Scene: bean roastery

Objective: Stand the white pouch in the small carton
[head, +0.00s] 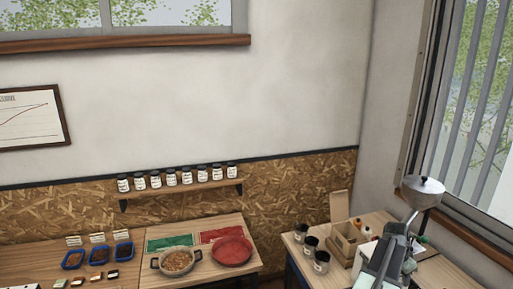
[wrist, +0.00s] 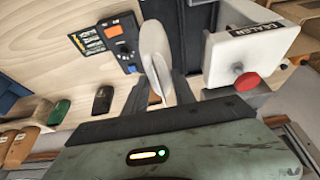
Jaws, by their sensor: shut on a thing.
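The white pouch (wrist: 154,45) is between the fingers of my gripper (wrist: 163,90) in the wrist view, seen nearly edge-on. The gripper is shut on it. Its lower end is partly hidden by the fingers and the wrist body. In the head view, a brown open carton (head: 345,240) with a raised back panel stands on the right-hand table, left of my arm. I do not make out a carton clearly in the wrist view. The gripper's fingertips cannot be made out in the head view.
Several dark cups (head: 311,245) stand left of the carton. In the wrist view, a white device with a red knob (wrist: 247,82) is close on the right, and a dark device with an orange button (wrist: 122,45) lies beyond. Coloured pouches (wrist: 60,113) are at left.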

